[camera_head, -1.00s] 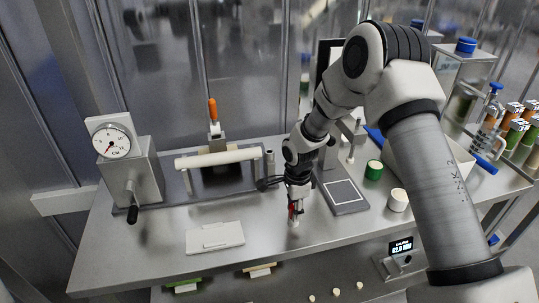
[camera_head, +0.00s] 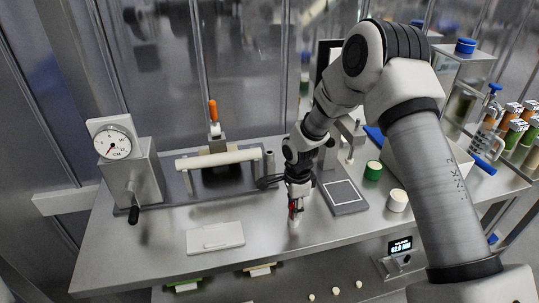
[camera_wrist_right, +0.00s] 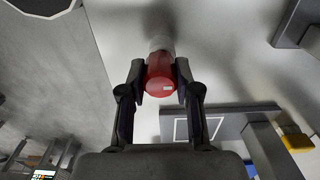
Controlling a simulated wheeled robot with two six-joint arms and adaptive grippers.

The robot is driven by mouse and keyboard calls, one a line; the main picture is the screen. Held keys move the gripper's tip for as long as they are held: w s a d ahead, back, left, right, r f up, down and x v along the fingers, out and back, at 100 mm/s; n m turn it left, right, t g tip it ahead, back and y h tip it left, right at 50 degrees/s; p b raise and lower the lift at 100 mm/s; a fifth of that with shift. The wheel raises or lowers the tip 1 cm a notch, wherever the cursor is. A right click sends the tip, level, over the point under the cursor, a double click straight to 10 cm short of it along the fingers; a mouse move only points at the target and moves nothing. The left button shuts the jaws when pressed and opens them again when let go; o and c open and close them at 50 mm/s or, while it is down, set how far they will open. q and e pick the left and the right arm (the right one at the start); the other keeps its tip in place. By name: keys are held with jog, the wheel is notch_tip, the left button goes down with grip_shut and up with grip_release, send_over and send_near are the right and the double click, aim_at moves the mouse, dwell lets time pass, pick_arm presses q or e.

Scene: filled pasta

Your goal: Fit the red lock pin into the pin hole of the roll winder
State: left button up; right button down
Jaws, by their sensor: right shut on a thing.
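My right gripper (camera_head: 295,207) points down above the front part of the bench. It is shut on the red lock pin (camera_wrist_right: 160,74), which shows between the two fingers in the right wrist view. A pale cylindrical piece (camera_wrist_right: 160,43) sits beyond the red part; I cannot tell whether it belongs to the pin or is a holder. In the head view the fingers mostly hide the pin. What looks like the roll winder, with a white roller (camera_head: 222,157) on a grey frame, stands to the left of the gripper. Its pin hole cannot be made out. My left gripper is out of view.
A dial box (camera_head: 130,172) with a black-handled crank stands at the left. A pale flat plate (camera_head: 215,238) lies in front of the roller. A grey plate with a white square outline (camera_head: 345,195), a green jar (camera_head: 373,171) and a white jar (camera_head: 397,200) are at the right.

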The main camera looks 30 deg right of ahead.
jog(key=shift+r, duration=0.3)
jog(key=shift+r+p, duration=2.65)
jog(key=shift+r, duration=0.15)
